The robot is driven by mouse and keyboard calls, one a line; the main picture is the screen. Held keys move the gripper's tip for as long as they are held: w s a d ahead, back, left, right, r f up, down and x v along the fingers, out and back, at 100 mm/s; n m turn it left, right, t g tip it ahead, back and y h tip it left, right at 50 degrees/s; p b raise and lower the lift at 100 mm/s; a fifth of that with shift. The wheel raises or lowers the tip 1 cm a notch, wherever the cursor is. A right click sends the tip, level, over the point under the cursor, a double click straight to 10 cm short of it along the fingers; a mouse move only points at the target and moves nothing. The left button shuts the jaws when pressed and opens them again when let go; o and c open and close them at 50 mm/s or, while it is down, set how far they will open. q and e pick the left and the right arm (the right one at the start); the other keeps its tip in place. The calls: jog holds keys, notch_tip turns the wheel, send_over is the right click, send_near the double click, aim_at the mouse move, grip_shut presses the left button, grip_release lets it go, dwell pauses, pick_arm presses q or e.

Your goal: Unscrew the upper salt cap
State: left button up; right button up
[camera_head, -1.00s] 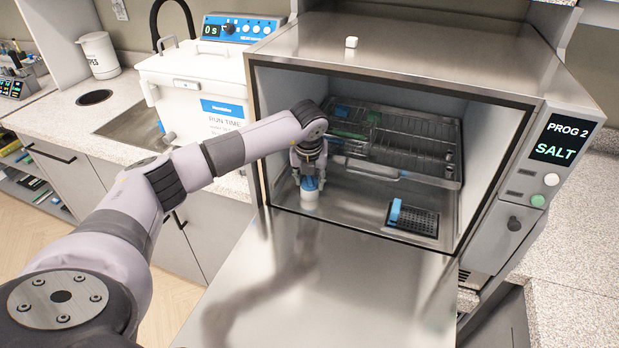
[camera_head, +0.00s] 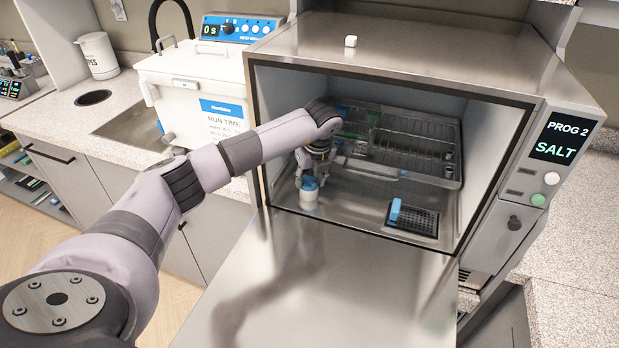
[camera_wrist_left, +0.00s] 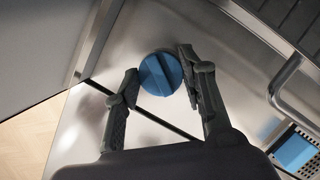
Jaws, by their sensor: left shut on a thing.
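The salt cap (camera_head: 310,183) is a round blue cap on a white cylindrical neck (camera_head: 309,201), at the left of the open steel chamber's floor. In the left wrist view the cap (camera_wrist_left: 160,75) shows from above with a straight ridge across it. My left gripper (camera_head: 309,179) points down at the cap from above. Its fingertips (camera_wrist_left: 158,68) sit on either side of the cap, shut on it. I cannot tell whether the cap has turned or risen on its neck. My right gripper is not in view.
A wire rack (camera_head: 410,145) stands at the chamber's back. A dark grate with a blue piece (camera_head: 395,211) is set in the floor at right. The lowered door (camera_head: 330,285) is clear. The panel screen (camera_head: 565,140) reads PROG 2, SALT.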

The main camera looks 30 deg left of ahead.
pick_arm(q)
jog(key=shift+n+g, duration=0.3)
jog(key=shift+n, duration=0.5)
jog(key=shift+f, duration=0.1)
jog(key=shift+n+g+y, duration=0.3)
jog(key=shift+n+g, duration=0.2)
jog(key=shift+n, duration=1.2)
jog(key=shift+d+n, duration=0.1)
jog(key=shift+n, duration=0.5)
jog(key=shift+n+g, duration=0.5)
jog(key=shift+n, duration=0.7)
jog(key=shift+b, duration=0.3)
